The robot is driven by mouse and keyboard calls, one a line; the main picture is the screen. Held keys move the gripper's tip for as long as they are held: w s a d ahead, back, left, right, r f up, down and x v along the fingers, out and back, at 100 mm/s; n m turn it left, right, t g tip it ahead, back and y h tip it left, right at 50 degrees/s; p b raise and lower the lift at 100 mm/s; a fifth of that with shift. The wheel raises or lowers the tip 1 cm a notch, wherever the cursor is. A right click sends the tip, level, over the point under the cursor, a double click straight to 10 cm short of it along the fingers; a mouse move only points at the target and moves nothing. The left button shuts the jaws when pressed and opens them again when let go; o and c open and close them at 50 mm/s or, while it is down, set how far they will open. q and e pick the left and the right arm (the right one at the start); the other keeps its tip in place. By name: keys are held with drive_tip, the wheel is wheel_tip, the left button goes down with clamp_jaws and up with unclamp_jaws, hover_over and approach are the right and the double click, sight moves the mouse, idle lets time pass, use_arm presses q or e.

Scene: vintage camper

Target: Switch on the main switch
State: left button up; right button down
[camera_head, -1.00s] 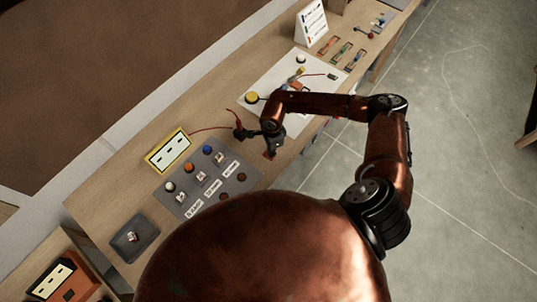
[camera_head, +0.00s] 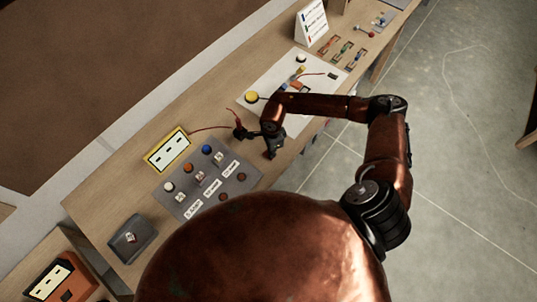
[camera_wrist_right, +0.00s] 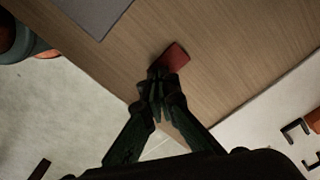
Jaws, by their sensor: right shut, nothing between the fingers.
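My right gripper (camera_head: 272,148) is over the front edge of the bench. In the wrist view its fingers (camera_wrist_right: 158,88) are shut with nothing between them. A small red piece (camera_wrist_right: 174,57) lies on the wood just beyond the fingertips; I cannot tell whether they touch it. The grey panel (camera_head: 240,181) left of the gripper has coloured knobs, small toggles and white labels. A separate dark grey box (camera_head: 133,240) with a small lever on top stands farther left. I cannot tell which of these is the main switch. My left gripper does not show.
A yellow-framed meter (camera_head: 167,150) stands behind the panel, with a red wire running right. A white board (camera_head: 262,82) with small parts and a white sign (camera_head: 311,22) stand farther along the wooden bench. An orange meter (camera_head: 60,280) is at lower left. Open floor lies right.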

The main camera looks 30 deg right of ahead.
drive_tip(key=shift+f+b, duration=0.3)
drive_tip(key=shift+f, duration=0.1)
drive_tip(key=shift+r, duration=0.1)
drive_tip(key=shift+r+p, duration=1.65)
drive_tip(key=shift+r, duration=1.8)
